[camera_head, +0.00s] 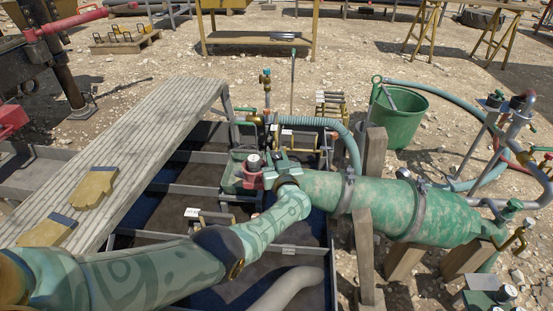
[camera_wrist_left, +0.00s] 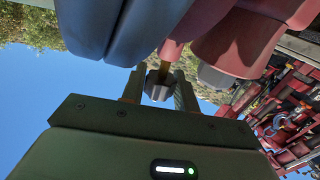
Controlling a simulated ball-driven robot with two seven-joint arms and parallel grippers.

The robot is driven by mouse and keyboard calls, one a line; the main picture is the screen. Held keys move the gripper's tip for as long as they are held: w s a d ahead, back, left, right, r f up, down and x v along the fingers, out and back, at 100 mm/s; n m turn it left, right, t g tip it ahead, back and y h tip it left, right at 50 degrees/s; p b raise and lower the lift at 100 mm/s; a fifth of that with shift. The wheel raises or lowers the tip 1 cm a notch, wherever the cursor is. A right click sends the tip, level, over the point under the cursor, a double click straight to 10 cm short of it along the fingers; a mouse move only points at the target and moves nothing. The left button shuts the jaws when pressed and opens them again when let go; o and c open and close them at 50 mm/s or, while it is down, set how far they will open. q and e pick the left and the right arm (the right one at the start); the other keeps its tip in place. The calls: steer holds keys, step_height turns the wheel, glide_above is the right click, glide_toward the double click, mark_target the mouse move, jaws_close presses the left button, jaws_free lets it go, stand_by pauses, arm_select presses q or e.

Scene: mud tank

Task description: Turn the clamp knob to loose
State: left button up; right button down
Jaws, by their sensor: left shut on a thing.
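The clamp knob (camera_wrist_left: 158,90) is a dark, faceted knob on a brass stem below a red body, seen in the left wrist view. My left gripper (camera_wrist_left: 160,80) has one finger on each side of the knob and is shut on it. In the head view my left gripper (camera_head: 271,175) is at a red fitting (camera_head: 254,174) with a round pale-and-dark cap, over the tank. The knob cannot be made out clearly there. Whether it is loose or tight cannot be read. My right gripper is not in view.
A plank walkway (camera_head: 150,140) with yellow gloves (camera_head: 94,187) lies left of the tank. A large green mottled pipe (camera_head: 400,208) on wooden posts (camera_head: 376,150) stands close right of the gripper. A green bucket (camera_head: 398,118) and hose stand behind. Open gravel lies beyond.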

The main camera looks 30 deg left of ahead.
arm_select(q)
steer(key=o, duration=0.7)
steer(key=shift+c, duration=0.2)
steer(key=shift+d, duration=0.1)
